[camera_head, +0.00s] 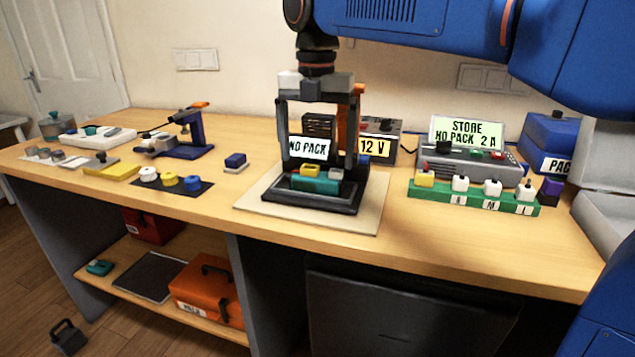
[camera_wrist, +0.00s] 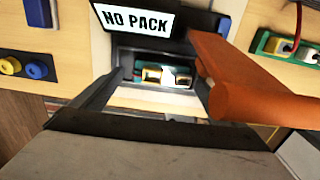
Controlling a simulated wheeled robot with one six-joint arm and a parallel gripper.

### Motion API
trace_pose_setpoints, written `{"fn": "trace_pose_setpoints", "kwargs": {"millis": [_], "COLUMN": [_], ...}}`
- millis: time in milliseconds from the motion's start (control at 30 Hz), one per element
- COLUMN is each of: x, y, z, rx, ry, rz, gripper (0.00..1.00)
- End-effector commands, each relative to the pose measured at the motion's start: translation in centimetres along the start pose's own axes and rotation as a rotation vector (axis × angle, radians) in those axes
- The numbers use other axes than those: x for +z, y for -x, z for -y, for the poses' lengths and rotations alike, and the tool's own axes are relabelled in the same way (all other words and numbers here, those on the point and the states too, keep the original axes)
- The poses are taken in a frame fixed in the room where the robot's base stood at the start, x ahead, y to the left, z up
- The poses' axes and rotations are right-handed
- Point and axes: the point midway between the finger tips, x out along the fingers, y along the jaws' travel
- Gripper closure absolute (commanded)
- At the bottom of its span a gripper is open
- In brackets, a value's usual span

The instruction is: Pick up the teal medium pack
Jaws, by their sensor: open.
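The teal medium pack (camera_head: 316,184) lies in a black tester cradle (camera_head: 305,205), with yellow and grey blocks on or just behind its top. In the wrist view, gold contacts show between my fingers, with a teal strip (camera_wrist: 165,85) beside them. My gripper (camera_head: 318,160) points straight down above the cradle. Its fingers are wide apart, one toward each end of the pack, and nothing is held. I cannot tell whether the fingertips touch the pack. A "NO PACK" display (camera_head: 308,148) stands behind it.
An orange lever (camera_wrist: 245,85) rises close beside my right finger. A 12 V unit (camera_head: 378,148) stands behind. A green rack (camera_head: 470,197) is to the right, and a small navy block (camera_head: 235,160) to the left. Another small teal item (camera_head: 99,267) lies on the lower shelf.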

Motion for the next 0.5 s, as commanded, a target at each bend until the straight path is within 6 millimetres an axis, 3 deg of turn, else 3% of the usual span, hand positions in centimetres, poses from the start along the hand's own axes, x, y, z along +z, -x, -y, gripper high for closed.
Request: {"fn": "trace_pose_setpoints", "kwargs": {"millis": [500], "x": [-0.4], "y": [-5.1], "z": [0.4], "rx": [-0.001], "ry": [0.0], "rz": [-0.001], "gripper": [0.06]}}
